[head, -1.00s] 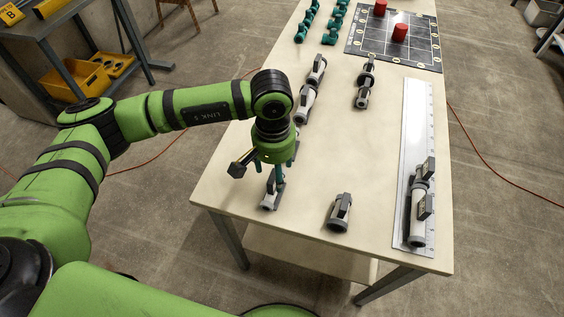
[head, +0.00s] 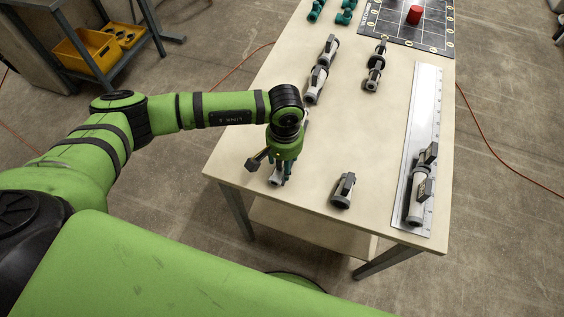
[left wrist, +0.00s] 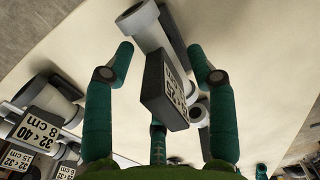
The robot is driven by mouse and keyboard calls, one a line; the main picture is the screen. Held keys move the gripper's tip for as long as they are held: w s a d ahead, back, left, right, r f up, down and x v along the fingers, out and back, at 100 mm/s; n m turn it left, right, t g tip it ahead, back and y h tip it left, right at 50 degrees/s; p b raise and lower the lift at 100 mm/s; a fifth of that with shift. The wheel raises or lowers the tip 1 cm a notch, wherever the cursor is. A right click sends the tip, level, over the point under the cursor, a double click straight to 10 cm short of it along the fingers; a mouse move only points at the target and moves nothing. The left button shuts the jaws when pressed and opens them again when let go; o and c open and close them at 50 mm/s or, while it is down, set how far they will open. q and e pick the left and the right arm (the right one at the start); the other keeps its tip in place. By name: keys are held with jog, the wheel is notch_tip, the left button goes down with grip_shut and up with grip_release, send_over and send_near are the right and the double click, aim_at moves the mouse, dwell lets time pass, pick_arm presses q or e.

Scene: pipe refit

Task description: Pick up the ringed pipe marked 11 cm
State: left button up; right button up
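A grey pipe piece (head: 275,180) with a dark tag lies at the table's front left corner. My left gripper (head: 281,177) is directly over it, pointing down. One other tag (left wrist: 40,127) there reads 8 cm, another (left wrist: 15,157) 15 cm. I cannot make out an 11 cm mark. My right gripper is not in view.
Another tagged pipe (head: 343,190) lies to the right.

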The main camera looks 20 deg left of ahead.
pick_arm(q)
jog(key=c, duration=0.7)
jog(key=shift+r, duration=0.1)
grip_shut()
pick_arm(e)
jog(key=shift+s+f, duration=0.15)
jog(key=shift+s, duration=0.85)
